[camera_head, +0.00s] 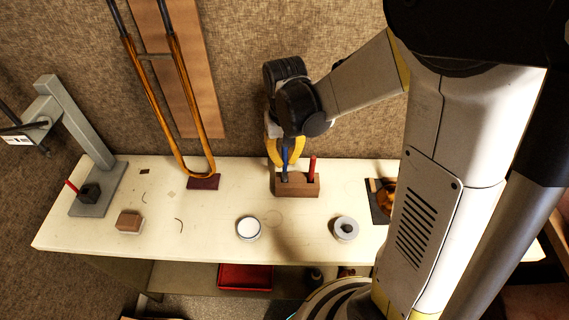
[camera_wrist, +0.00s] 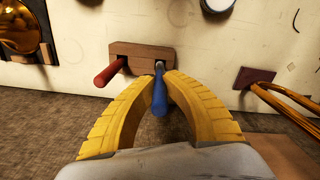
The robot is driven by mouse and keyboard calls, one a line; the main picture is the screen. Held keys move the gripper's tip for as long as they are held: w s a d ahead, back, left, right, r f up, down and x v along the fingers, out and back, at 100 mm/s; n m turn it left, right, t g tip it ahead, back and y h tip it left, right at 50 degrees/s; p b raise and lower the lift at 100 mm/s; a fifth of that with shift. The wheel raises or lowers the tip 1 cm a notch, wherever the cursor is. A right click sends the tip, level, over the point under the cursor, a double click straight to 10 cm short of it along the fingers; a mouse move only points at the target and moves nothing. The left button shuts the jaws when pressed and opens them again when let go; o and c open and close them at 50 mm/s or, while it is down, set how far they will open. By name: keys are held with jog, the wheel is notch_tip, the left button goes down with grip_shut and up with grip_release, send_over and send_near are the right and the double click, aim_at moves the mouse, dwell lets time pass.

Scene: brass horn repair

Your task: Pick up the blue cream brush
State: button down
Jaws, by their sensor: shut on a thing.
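The blue cream brush (camera_head: 285,158) stands upright in the wooden block holder (camera_head: 299,187) on the workbench. My gripper (camera_head: 286,160) is above the holder with its yellow fingers around the brush handle. In the wrist view the fingers (camera_wrist: 165,80) are closed on the blue handle (camera_wrist: 160,100), whose lower end is in the block (camera_wrist: 140,52). A red-handled brush (camera_head: 312,167) stands in the same block beside it, and it also shows in the wrist view (camera_wrist: 108,73). The brush's lower end is hidden in the block.
The white bench top (camera_head: 210,220) carries a round white-lidded tin (camera_head: 248,228), a grey round dish (camera_head: 345,229) and a brown block (camera_head: 130,221). A grey stand (camera_head: 96,200) is at the left. A brass slide (camera_head: 185,110) leans at the back.

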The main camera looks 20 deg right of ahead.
jog(key=s+d+r+p, duration=0.1)
jog(key=d+r+p, duration=0.1)
jog(key=d+r, duration=0.4)
jog(key=d, duration=0.5)
jog(key=shift+s+d+r, duration=0.3)
jog(key=shift+s+r, duration=0.05)
jog(key=shift+r, duration=0.05)
jog(key=shift+s, duration=0.1)
dwell(1.7)
